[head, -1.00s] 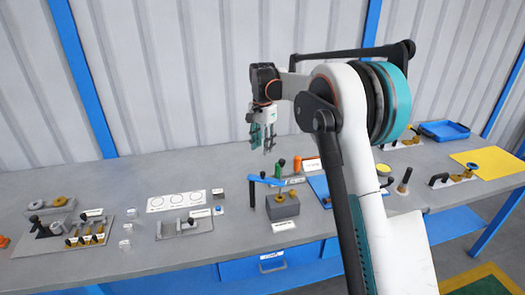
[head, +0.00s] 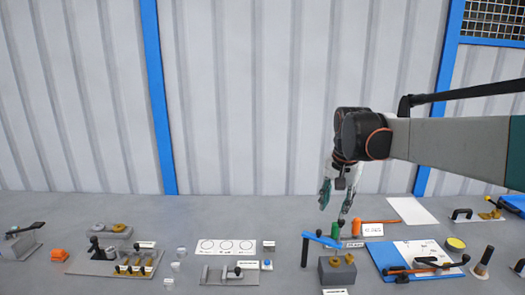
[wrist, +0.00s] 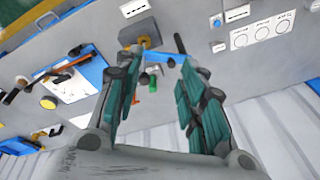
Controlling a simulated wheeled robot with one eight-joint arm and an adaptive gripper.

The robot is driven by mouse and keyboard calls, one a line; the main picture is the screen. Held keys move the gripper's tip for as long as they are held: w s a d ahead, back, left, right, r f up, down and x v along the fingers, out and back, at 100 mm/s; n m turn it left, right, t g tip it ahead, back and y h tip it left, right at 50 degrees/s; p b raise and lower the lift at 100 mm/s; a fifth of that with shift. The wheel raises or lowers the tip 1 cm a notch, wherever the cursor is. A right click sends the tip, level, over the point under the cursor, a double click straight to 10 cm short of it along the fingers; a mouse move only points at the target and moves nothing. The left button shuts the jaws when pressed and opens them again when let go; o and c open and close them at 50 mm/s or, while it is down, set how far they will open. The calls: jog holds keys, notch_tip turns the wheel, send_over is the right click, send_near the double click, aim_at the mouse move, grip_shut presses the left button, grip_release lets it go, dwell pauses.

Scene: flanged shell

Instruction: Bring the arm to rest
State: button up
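My arm comes in from the right in the head view, and my gripper (head: 335,200) hangs from its wrist, pointing down above the workbench (head: 225,212). In the wrist view the two green-padded fingers of my gripper (wrist: 155,95) stand apart with nothing between them, so it is open and empty. Below the fingers is a grey block fixture (head: 337,270) with a blue lever (head: 322,239). A gap shows between the fingertips and the lever in the head view, though its exact size is hard to judge.
Green and orange handles (head: 335,230) stand behind the fixture. A blue board (head: 395,262) lies to its right. A white card with circles (head: 226,246) and a brass-fitted fixture (head: 112,259) lie left. The wall (head: 240,100) stands behind the bench.

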jog(key=s+f+n+t+b, duration=0.1)
jog(key=s+f+n, duration=0.1)
jog(key=s, duration=0.7)
jog(key=s+f+n+t+b, duration=0.2)
jog(key=s+f, duration=0.3)
jog(key=s, duration=0.5)
jog(key=s+f+n+t+b, duration=0.1)
jog(key=s+f+n+b, duration=0.1)
jog(key=s, duration=0.7)
notch_tip(320, 180, down, 2)
jog(key=shift+s+f+n+t, duration=0.2)
jog(key=shift+s+n+t, duration=0.1)
jog(key=shift+n+t, duration=0.15)
